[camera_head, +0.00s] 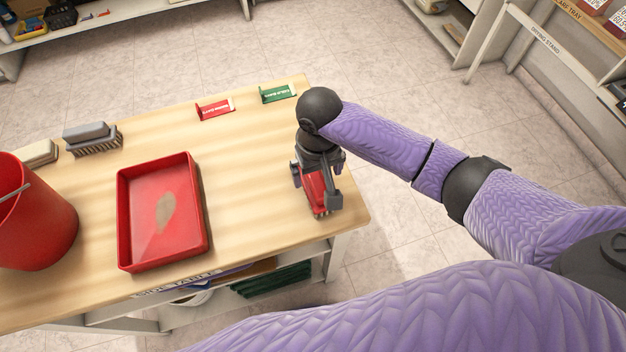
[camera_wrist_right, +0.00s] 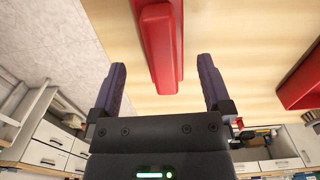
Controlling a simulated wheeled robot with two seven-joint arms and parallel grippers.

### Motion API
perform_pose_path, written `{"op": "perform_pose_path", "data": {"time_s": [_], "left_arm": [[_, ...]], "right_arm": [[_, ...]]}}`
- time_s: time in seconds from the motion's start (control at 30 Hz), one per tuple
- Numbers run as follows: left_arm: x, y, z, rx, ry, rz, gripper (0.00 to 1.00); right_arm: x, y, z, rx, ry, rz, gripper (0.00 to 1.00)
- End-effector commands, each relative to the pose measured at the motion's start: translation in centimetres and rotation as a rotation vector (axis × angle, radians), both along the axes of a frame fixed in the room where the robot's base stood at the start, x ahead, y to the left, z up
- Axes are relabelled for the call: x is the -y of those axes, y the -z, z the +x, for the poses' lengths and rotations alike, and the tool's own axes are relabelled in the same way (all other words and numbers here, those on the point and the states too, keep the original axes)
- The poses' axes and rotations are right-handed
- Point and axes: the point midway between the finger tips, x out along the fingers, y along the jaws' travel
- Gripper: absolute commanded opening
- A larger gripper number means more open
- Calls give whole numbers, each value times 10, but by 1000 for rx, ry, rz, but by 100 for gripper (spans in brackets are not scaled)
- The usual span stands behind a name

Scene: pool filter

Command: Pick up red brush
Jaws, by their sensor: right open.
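The red brush (camera_head: 316,190) lies on the wooden table near its right end, partly hidden under my right gripper in the head view. In the right wrist view the red brush (camera_wrist_right: 160,45) shows as a long red handle on a wider red base. My right gripper (camera_head: 318,186) is above it, pointing down. In the right wrist view the right gripper (camera_wrist_right: 162,78) is open, with one finger on each side of the brush's line and clear gaps to both. My left gripper does not show.
A red tray (camera_head: 122,215) with a brownish patch lies left of the brush. A red sign (camera_head: 215,108) and a green sign (camera_head: 278,93) stand along the table's far edge.

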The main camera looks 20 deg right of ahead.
Motion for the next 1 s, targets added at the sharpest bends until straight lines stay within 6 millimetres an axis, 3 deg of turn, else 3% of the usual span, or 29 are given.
{"op": "perform_pose_path", "data": {"time_s": [0.27,0.5,0.93,1.0], "left_arm": [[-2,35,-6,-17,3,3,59],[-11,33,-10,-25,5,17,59],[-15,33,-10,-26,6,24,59],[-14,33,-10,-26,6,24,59]], "right_arm": [[-3,56,5,-2,-1,0,100],[-3,56,6,2,-1,0,98],[-3,56,6,1,-1,0,7],[-3,56,6,2,-1,0,6]]}}
